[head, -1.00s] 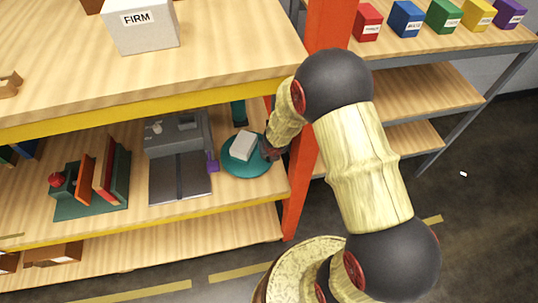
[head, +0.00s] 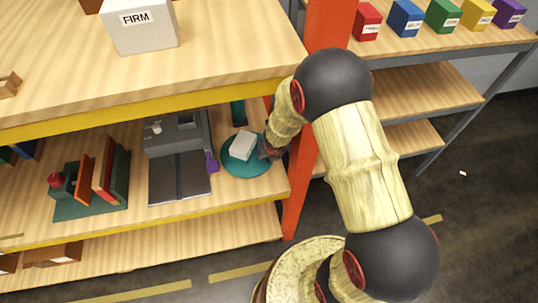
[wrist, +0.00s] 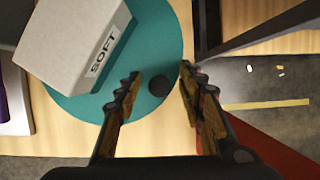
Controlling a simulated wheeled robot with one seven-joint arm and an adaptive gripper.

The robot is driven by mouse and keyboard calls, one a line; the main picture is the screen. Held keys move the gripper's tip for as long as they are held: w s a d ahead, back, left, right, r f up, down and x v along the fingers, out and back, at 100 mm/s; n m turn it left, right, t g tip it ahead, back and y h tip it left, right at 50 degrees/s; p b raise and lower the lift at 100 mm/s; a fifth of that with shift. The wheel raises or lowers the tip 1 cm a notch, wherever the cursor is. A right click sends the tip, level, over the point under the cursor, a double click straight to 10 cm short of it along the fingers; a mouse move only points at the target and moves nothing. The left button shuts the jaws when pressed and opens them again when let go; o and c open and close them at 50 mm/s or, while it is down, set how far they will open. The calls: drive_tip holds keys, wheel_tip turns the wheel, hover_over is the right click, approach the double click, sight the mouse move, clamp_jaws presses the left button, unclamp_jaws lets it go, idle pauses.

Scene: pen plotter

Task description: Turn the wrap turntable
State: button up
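The wrap turntable (head: 247,169) is a round teal disc on the middle shelf, near the orange post. A white box (head: 243,145) rests on it; in the wrist view the box (wrist: 75,38) is labelled SOFT. A small dark round knob (wrist: 158,86) stands near the disc's rim. My gripper (wrist: 159,74) is open, with one finger on each side of the knob and visible gaps between. In the head view my gripper (head: 268,152) is at the disc's right edge, its fingertips partly hard to make out.
The orange post (head: 303,185) stands close to the right of my gripper. A grey machine (head: 180,172) with a purple part (head: 211,162) sits left of the turntable. The upper shelf with its yellow edge (head: 150,104) lies overhead. A side shelf (head: 440,42) carries several coloured boxes.

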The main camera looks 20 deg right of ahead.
drive_tip(key=shift+r, duration=0.15)
drive_tip(key=v, duration=0.7)
drive_tip(key=shift+s, duration=0.15)
drive_tip(key=shift+c, duration=0.2)
